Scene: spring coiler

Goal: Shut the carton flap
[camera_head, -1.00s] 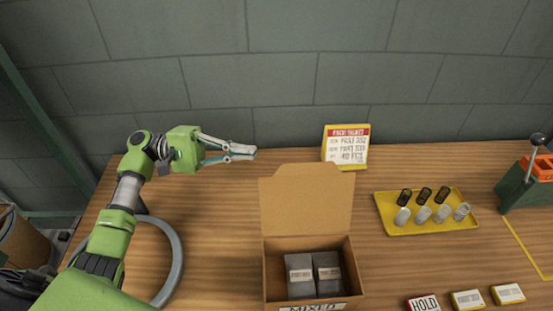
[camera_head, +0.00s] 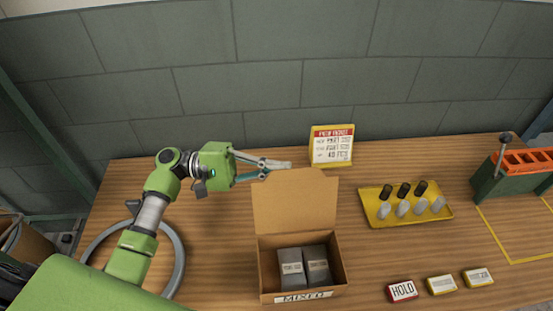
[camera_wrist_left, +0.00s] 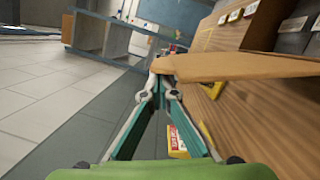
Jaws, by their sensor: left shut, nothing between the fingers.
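The open carton (camera_head: 262,270) stands at the front middle of the bench, with a MIXED label on its front. Its flap (camera_head: 295,203) stands up from the back edge. Two grey boxes (camera_head: 303,268) with labels lie inside. My left gripper (camera_head: 288,165) is shut and empty, level with the flap's top edge at its upper left. In the left wrist view the flap (camera_wrist_left: 240,67) crosses just beyond the fingertips (camera_wrist_left: 160,72); I cannot tell whether they touch. My right gripper is not in view.
A pick ticket (camera_head: 331,145) stands behind the carton. A yellow tray (camera_head: 382,219) with black and clear cylinders lies to the right. A HOLD block (camera_head: 402,291) and two labelled blocks sit at the front right. A green machine (camera_head: 500,178) stands far right; a grey ring (camera_head: 178,265) lies left.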

